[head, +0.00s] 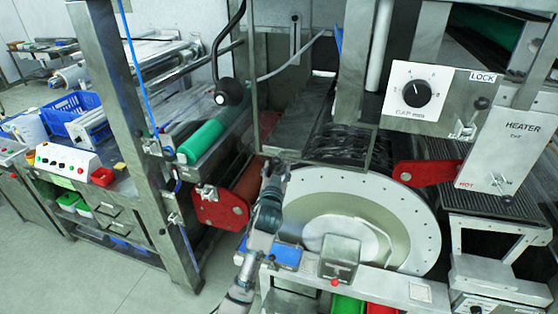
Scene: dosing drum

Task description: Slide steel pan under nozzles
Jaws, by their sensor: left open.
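My left gripper (276,170) is at the upper left rim of the large round steel drum (428,222), close below the front edge of a steel ledge (318,158). It is open, with nothing seen between its fingers. A small steel box-shaped piece (341,257) sits on the front rail below the drum's middle, right of my left forearm; I cannot tell whether it is the steel pan. A dark steel surface (298,118) lies behind the ledge. I cannot make out the nozzles clearly. My right gripper is not in view.
Red brackets (220,208) and (428,173) flank the drum. A heater box (503,150) and dial panel (416,92) stand at the right. A steel post (128,120) stands left. Floor (70,275) is clear at lower left.

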